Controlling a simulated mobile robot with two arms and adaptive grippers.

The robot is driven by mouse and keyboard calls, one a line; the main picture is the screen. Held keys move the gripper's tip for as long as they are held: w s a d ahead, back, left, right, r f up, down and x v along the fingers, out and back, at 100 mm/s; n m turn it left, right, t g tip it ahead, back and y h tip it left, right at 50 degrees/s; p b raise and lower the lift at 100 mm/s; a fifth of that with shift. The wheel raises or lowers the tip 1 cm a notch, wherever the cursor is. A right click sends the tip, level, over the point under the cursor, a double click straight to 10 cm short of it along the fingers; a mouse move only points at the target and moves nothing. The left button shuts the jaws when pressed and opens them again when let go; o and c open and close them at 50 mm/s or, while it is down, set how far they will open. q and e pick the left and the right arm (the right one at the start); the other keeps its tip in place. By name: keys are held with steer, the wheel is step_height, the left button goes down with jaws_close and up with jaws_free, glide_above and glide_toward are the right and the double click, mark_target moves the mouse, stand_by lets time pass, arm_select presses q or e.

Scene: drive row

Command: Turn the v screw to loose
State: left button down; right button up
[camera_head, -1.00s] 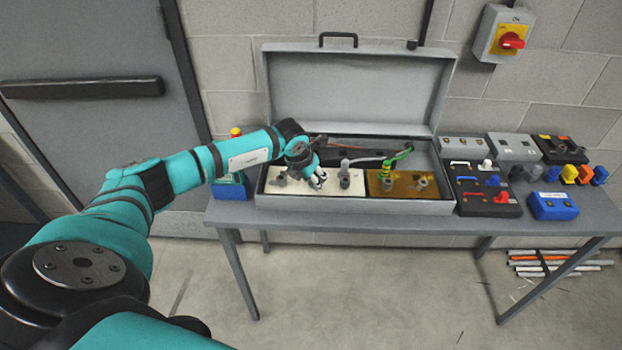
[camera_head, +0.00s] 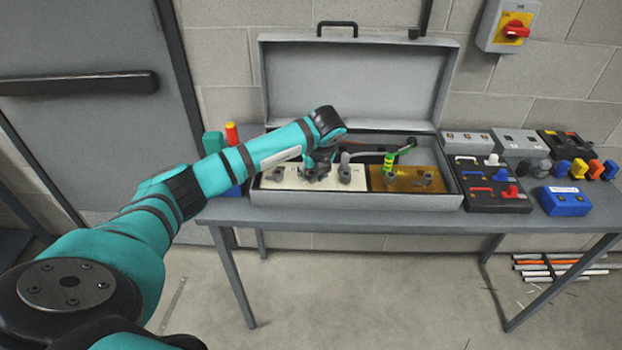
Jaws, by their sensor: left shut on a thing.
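The open grey case (camera_head: 360,201) stands on the table. Inside it is a cream terminal panel (camera_head: 272,183) with several grey screws, and a brown plate (camera_head: 405,184) to its right. My left gripper (camera_head: 318,174) points down over the cream panel and is shut on a terminal screw there. The fingers and wrist hide most of that screw, and its letter is too small to read. Another grey screw (camera_head: 345,173) stands just right of the gripper. A further one (camera_head: 279,173) is on the left of the panel. My right gripper is not in view.
A green-yellow lead end (camera_head: 388,164) stands on the brown plate. Right of the case are a black box with coloured handles (camera_head: 490,188), a blue box (camera_head: 564,201) and several coloured plugs (camera_head: 578,170). A red-yellow switch (camera_head: 515,31) is on the wall.

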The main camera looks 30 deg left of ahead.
arm_select(q)
steer(key=shift+w+d+n+g+b, duration=0.15)
steer(key=shift+n+g+b, duration=0.35)
steer(key=shift+n+b, duration=0.65)
steer(key=shift+n, duration=0.45)
steer(key=c, duration=1)
jaws_free()
steer(key=shift+d, duration=0.1)
steer(key=v, duration=1.2)
steer(key=shift+d, duration=0.35)
steer(key=shift+w+f, duration=0.1)
